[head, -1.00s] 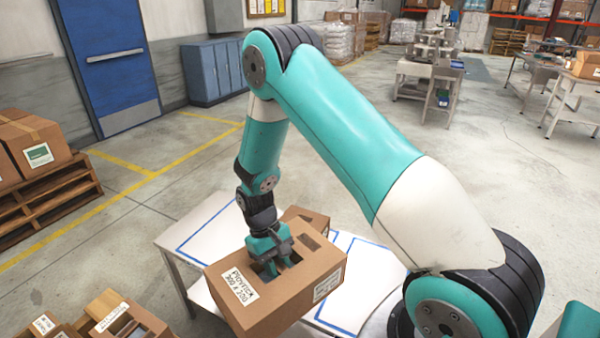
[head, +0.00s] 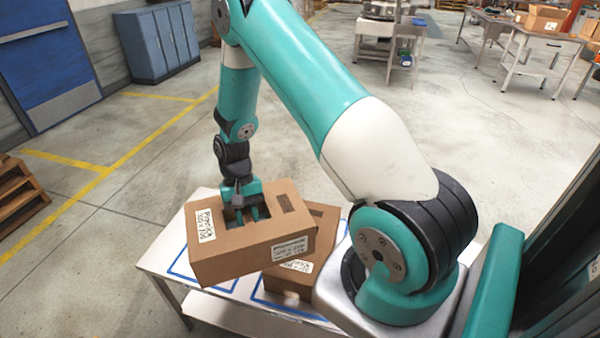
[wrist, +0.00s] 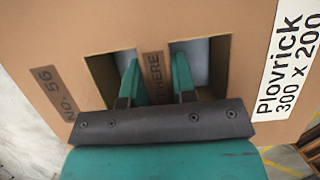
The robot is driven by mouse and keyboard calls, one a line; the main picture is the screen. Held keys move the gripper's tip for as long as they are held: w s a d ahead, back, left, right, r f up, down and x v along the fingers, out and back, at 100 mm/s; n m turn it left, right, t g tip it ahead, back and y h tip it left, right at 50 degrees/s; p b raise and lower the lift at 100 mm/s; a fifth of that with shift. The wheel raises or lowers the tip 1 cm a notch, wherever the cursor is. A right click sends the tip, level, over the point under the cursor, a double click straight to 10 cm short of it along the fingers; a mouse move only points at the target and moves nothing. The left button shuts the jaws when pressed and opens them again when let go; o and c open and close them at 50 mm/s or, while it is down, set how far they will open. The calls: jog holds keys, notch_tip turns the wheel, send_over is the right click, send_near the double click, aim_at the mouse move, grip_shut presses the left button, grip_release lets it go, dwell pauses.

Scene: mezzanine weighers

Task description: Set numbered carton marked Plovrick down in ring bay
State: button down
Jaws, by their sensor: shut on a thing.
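The brown carton marked Plovrick 300 x 200 (head: 232,262) hangs from my gripper (head: 247,212) over the white table, slightly tilted. In the wrist view my gripper (wrist: 157,82) has its two teal fingers in the two hand holes of the carton (wrist: 210,22), shut on the strip between them. That top also reads No. 56. Blue outlines mark bays on the table: one at the left (head: 184,266), one at the front right (head: 290,309). The held carton hides part of both. I see no ring mark.
A second brown carton (head: 328,218) stands on the white table (head: 200,200), close behind and right of the held one, its label partly covered. A pallet (head: 20,195) is at the left. Blue cabinets (head: 160,45) stand at the back; floor between is clear.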

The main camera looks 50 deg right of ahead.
aim_at(274, 194)
jog(key=d+m+t, duration=0.1)
jog(key=d+m, duration=0.2)
jog(key=m, duration=0.1)
jog(key=d+m+t+y+b, duration=0.1)
jog(key=d+m, duration=0.2)
jog(key=d+m+t+y, duration=0.1)
jog(key=d+m+t, duration=0.1)
jog(key=d+m, duration=0.1)
jog(key=shift+s+r+m, duration=0.3)
jog(key=shift+m, duration=0.5)
jog(key=s+d+m+t+h+b, duration=0.2)
jog(key=s+d+m+t+b, duration=0.1)
jog(key=d+m, duration=0.7)
jog(key=shift+s+d+f+m+t+b, duration=0.2)
jog(key=shift+f+m+t+b, duration=0.55)
jog(key=shift+m, duration=1.25)
jog(key=shift+r+b, duration=0.2)
jog(key=shift+b, duration=0.15)
jog(key=shift+w+f+b, duration=0.1)
jog(key=shift+f+b, duration=0.25)
jog(key=shift+f, duration=0.3)
jog(key=shift+f, duration=0.15)
notch_tip(274, 194, down, 11)
jog(key=b, duration=0.7)
jog(key=shift+f, duration=0.15)
jog(key=shift+f+b, duration=0.25)
jog(key=shift+b, duration=0.05)
